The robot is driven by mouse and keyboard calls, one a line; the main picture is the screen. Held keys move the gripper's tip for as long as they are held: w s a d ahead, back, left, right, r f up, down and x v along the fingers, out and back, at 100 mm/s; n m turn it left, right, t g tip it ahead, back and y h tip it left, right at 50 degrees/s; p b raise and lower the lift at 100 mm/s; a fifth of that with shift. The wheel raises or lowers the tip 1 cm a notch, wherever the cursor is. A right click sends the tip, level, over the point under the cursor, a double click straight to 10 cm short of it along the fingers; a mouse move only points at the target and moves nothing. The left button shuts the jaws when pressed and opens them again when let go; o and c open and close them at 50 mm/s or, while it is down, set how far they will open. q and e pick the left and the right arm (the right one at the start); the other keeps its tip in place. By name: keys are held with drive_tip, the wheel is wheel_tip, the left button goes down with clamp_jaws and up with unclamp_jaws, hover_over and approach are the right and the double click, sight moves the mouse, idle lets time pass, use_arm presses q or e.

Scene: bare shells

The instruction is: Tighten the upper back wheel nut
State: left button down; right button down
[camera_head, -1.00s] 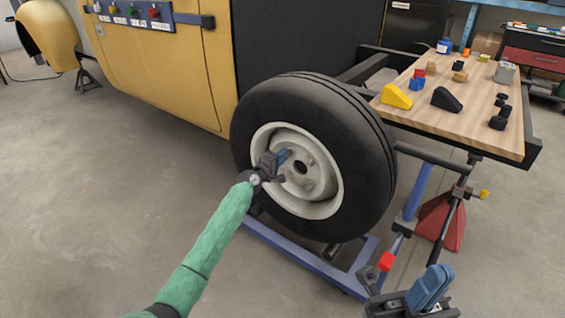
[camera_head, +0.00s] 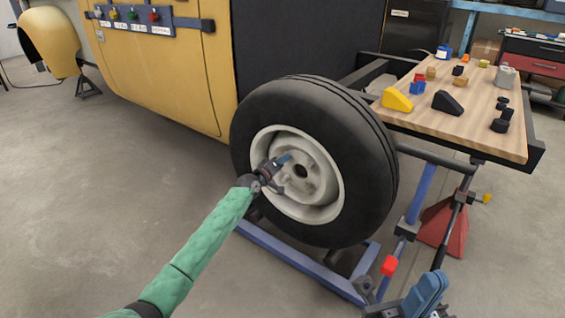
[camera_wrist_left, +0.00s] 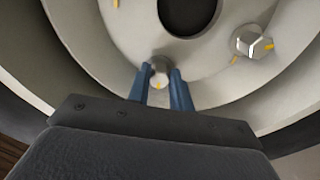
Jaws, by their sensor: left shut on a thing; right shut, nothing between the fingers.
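The wheel (camera_head: 372,160) has a black tyre and a pale rim with a dark central hole (camera_head: 301,171). My left gripper (camera_head: 284,159) is at the hub, just up and left of that hole in the head view. In the left wrist view its blue fingers (camera_wrist_left: 160,76) are shut on a grey wheel nut (camera_wrist_left: 160,68), with a yellow mark at its lower edge. Another nut (camera_wrist_left: 252,43) to the right has a yellow line on its face and a separate yellow mark on the rim. My right gripper (camera_head: 428,296) is shut and empty at the lower right.
A wooden bench (camera_head: 440,118) with wedges and small blocks stands right of the wheel. A blue frame (camera_head: 300,262) and a red stand (camera_head: 445,225) are low beside it. The yellow cab (camera_head: 165,70) is behind at left.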

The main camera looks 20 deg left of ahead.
use_arm(q)
drive_tip(key=shift+f, duration=0.1)
drive_tip(key=c, duration=1.3)
unclamp_jaws()
drive_tip(key=shift+o, duration=0.2)
drive_tip(key=p+v, duration=0.2)
drive_tip(key=v, duration=0.5)
drive_tip(key=shift+s+a, duration=0.15)
drive_tip(key=shift+s, duration=0.2)
